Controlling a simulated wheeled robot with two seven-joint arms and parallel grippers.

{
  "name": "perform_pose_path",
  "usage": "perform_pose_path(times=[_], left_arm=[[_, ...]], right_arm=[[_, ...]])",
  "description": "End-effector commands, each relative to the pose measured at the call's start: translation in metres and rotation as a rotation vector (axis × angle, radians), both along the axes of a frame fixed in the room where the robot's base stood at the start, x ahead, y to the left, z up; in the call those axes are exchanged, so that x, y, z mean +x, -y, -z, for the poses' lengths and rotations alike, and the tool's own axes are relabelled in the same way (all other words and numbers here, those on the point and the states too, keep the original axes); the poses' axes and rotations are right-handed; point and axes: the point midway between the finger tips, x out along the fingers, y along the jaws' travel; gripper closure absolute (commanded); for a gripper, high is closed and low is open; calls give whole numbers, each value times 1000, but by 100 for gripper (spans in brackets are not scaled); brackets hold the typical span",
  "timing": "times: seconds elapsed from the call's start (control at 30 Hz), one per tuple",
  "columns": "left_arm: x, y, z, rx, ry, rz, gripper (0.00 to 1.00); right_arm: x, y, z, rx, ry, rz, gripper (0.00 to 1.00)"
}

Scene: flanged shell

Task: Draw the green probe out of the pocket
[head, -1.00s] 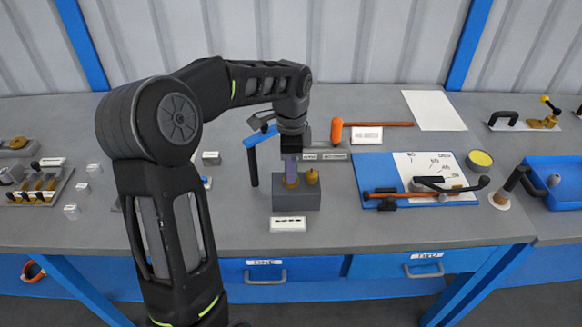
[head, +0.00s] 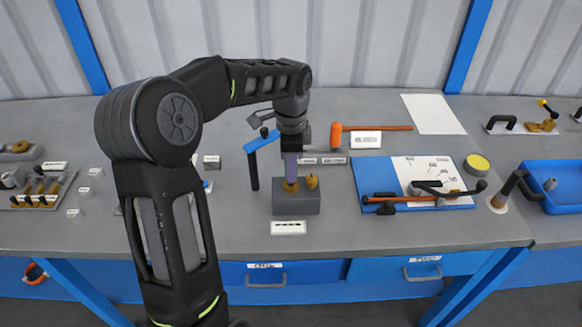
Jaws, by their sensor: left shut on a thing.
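A grey block (head: 297,203) stands on the bench near the middle, with a brass collar (head: 291,186) and a rounded brass knob (head: 312,181) on its top. A slim purple piece (head: 291,168) stands upright over the collar. My left gripper (head: 291,153) points down from above and is shut on the top of this purple piece. The lower end of the piece meets the collar; I cannot tell how deep it sits. I see no clearly green probe. The fingertips are small and partly hidden by the wrist. My right gripper is not in view.
An orange-headed hammer (head: 336,136) lies behind right. A blue board (head: 365,180) with tools lies right. A white label (head: 288,228) is in front.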

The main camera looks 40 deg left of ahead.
Motion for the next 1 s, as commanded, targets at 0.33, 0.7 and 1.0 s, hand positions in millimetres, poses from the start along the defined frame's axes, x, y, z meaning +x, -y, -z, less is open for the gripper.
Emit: perform_pose_path(times=[0.33,0.7,1.0], left_arm=[[0,0,-22,0,0,0,100],[0,0,-42,0,0,1,100],[0,0,-50,0,0,0,100]], right_arm=[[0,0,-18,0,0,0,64],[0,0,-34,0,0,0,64],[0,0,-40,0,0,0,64]])
